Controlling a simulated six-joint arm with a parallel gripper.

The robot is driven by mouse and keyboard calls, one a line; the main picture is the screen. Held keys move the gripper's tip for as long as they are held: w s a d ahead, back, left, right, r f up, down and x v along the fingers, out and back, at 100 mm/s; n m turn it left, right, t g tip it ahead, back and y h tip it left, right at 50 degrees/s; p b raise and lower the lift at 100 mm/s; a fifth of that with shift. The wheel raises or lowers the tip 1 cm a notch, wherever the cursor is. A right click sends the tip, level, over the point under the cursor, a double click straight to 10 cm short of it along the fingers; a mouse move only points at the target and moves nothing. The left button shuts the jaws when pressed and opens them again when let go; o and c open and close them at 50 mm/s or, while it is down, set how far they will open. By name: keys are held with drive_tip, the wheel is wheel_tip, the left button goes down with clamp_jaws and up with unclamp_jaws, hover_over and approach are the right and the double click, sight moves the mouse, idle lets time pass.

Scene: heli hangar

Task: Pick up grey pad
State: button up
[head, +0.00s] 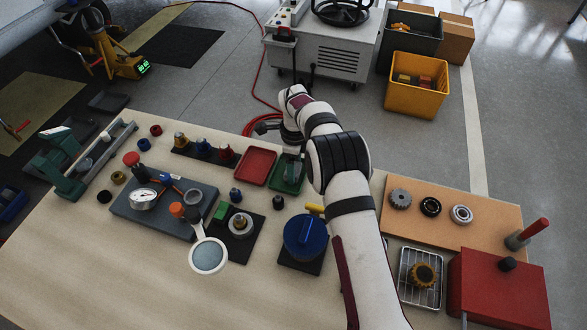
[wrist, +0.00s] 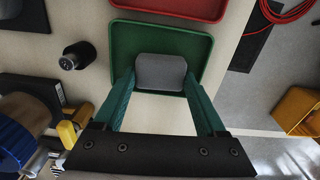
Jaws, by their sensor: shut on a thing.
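The grey pad (wrist: 161,71) is a small rounded block at the near side of the green tray (wrist: 125,38) in the wrist view. My gripper (wrist: 160,78) has its two green fingers on either side of the pad, shut on it. I cannot tell whether the pad rests on the tray floor or is slightly raised. In the head view the green tray (head: 276,182) lies near the table's far edge, with my gripper over it. My arm and gripper hide most of the pad there.
A red tray (head: 258,165) lies directly beside the green one. A dark knob-like part (wrist: 77,55) stands left of it in the wrist view. A blue cylinder (head: 304,236) on a black mat stands nearer. The yellow bin (head: 415,100) is on the floor beyond the table.

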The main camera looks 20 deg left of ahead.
wheel_tip(320, 180, up, 4)
drive_tip(key=shift+r, duration=0.15)
drive_tip(key=d+r, duration=0.6)
drive_tip(key=d, duration=0.5)
drive_tip(key=shift+s+d+r, duration=0.2)
drive_tip(key=shift+d+r, duration=0.15)
